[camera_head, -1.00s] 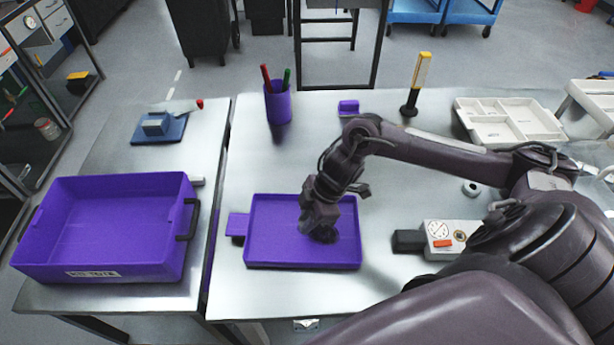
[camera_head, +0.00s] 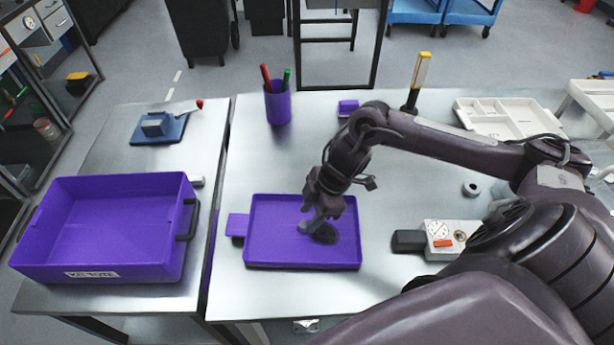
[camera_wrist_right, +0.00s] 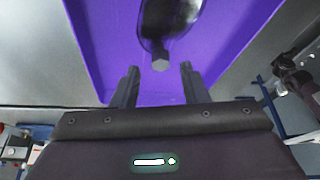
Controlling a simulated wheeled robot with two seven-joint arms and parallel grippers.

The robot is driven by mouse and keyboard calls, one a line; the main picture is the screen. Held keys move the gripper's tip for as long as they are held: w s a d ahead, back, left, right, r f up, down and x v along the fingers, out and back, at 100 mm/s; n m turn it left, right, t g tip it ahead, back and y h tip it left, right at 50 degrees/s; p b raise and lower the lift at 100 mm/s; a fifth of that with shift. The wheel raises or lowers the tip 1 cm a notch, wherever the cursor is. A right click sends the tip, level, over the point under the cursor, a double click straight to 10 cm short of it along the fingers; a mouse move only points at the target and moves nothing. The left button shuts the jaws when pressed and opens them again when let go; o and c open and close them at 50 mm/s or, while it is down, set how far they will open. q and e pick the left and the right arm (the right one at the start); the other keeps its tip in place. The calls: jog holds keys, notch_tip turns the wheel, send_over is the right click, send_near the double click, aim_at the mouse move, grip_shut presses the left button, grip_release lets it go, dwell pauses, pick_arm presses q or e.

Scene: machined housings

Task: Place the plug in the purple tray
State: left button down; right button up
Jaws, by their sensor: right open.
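The plug (camera_head: 324,233), a dark rounded piece, lies on the floor of the shallow purple tray (camera_head: 267,255), right of its middle. In the right wrist view the plug (camera_wrist_right: 172,22) shows a dark glossy body and a small grey tip, on the purple tray (camera_wrist_right: 98,45). My right gripper (camera_head: 312,218) hovers just above the plug. The wrist view shows its two fingers (camera_wrist_right: 158,78) apart, with nothing between them and the plug beyond their tips. My left gripper is not in view.
A deep purple tote (camera_head: 105,272) stands left on a separate table. A gauge box (camera_head: 441,236) with a black end sits right of the tray. A purple pen cup (camera_head: 279,104), a yellow-topped post (camera_head: 420,72) and a white compartment tray (camera_head: 510,120) stand at the back.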

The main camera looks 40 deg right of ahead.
jog(key=b+v, duration=0.1)
jog(key=v, duration=0.8)
jog(key=shift+r, duration=0.2)
jog(key=shift+r, duration=0.1)
